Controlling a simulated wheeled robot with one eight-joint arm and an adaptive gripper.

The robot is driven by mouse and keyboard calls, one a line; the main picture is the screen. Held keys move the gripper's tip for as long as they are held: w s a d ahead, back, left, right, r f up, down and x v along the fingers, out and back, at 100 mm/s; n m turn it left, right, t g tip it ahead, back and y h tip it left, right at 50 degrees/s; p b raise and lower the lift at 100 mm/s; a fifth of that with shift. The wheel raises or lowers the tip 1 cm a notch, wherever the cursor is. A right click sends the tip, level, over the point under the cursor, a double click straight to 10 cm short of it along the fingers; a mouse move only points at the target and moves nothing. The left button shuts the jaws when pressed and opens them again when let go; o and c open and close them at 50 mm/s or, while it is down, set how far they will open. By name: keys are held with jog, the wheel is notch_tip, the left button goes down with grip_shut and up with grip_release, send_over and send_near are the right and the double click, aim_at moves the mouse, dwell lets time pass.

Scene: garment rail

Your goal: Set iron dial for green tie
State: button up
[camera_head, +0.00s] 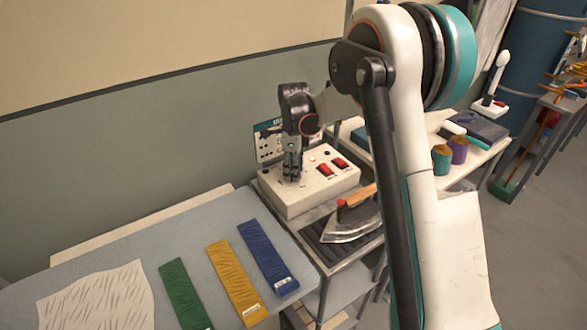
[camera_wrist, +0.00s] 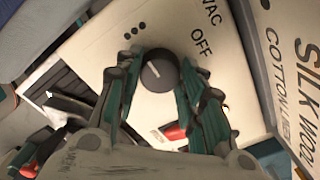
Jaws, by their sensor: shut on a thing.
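The dial (camera_wrist: 160,72) is a dark round knob on the white control box (camera_head: 327,190), near the printed words OFF and VAC. My gripper (camera_wrist: 159,75) points down at the box with its green-sided fingers on both sides of the dial, shut on it. In the head view my gripper (camera_head: 291,172) hides the dial. I cannot read the dial's setting clearly. The green tie (camera_head: 182,290) lies flat on the grey board at lower left. The iron (camera_head: 352,218) has a wooden handle and rests on a dark ribbed stand right of the box.
A yellow tie (camera_head: 236,278) and a blue tie (camera_head: 266,256) lie beside the green one, near a cream cloth (camera_head: 98,298). A panel with fabric names (camera_wrist: 290,80) stands at the box's edge. Red switches (camera_head: 331,166) sit close to my gripper.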

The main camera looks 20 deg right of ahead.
dwell(0.3)
jog(key=o, duration=1)
jog(key=shift+o, duration=0.2)
notch_tip(320, 180, up, 12)
